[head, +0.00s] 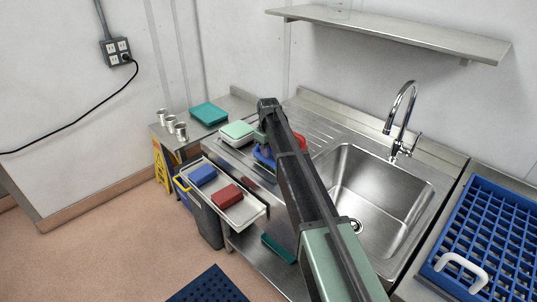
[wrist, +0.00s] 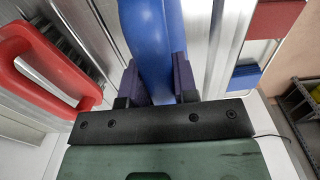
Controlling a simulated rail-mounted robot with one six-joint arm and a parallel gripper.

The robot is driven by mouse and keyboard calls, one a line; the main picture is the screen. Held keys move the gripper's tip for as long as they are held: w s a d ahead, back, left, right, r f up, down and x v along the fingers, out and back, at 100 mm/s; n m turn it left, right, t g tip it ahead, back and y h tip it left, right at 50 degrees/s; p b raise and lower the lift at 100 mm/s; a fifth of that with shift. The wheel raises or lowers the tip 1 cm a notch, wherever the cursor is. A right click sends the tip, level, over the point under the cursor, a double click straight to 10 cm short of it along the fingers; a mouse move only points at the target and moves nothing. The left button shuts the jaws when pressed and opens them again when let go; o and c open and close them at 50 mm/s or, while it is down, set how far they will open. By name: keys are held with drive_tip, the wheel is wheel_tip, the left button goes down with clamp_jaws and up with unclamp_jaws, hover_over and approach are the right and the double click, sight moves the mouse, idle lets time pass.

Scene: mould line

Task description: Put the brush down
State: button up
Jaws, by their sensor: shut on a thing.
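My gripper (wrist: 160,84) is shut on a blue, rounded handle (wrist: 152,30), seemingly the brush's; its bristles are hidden. In the head view the blue brush (head: 263,157) shows at the end of my arm, over the left part of the steel drainboard (head: 318,127). I cannot tell whether it touches the surface. A red loop-handled thing (wrist: 28,42) lies to the left in the wrist view, apart from my fingers. In the head view its red part (head: 300,141) shows just right of my arm.
A pale green block (head: 238,130) lies left of my arm. A tray (head: 253,213) holds a blue block (head: 203,175) and a red block (head: 227,195). The sink basin (head: 385,190) and tall faucet (head: 402,115) stand right; a blue rack (head: 490,225) is beyond. A wall shelf (head: 400,30) hangs above.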

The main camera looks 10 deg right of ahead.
drive_tip(key=shift+f+b, duration=0.25)
drive_tip(key=shift+b, duration=0.05)
drive_tip(key=o, duration=0.9)
drive_tip(key=shift+r, duration=0.1)
wheel_tip(320, 180, up, 13)
drive_tip(key=p, duration=1.3)
drive_tip(key=s+m, duration=0.7)
drive_tip(key=s, duration=2.9)
wheel_tip(320, 180, down, 6)
drive_tip(key=b, duration=0.6)
drive_tip(key=shift+o, duration=0.4)
drive_tip(key=shift+w+a+r+p, duration=0.1)
drive_tip(key=shift+w+r+p, duration=0.05)
drive_tip(key=shift+r+p, duration=0.25)
